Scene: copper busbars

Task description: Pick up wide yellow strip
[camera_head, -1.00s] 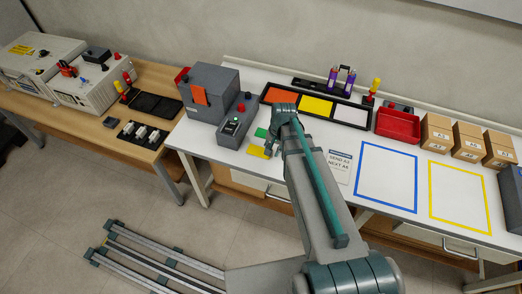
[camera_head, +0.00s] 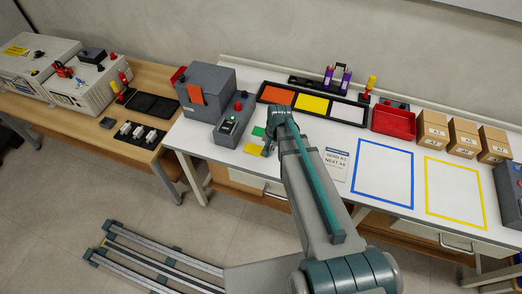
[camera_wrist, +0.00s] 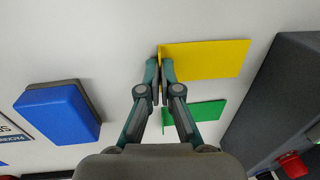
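The wide yellow strip (camera_wrist: 212,59) lies on the white tabletop, in the upper middle of the wrist view. It has a thin raised edge at its left end. In the head view the yellow strip (camera_head: 254,149) shows beside my arm. My gripper (camera_wrist: 159,65) is at that left end, its fingers almost together, one on each side of the thin yellow edge. It looks shut on it; no lift off the table is visible. In the head view my gripper (camera_head: 268,149) is low over the table, partly hidden by its own wrist.
A green strip (camera_wrist: 198,111) lies just below the yellow one in the wrist view. A blue block (camera_wrist: 57,113) lies to the left. A grey control box (camera_wrist: 285,95) stands close on the right. A tray with coloured panels (camera_head: 312,105) lies behind my arm.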

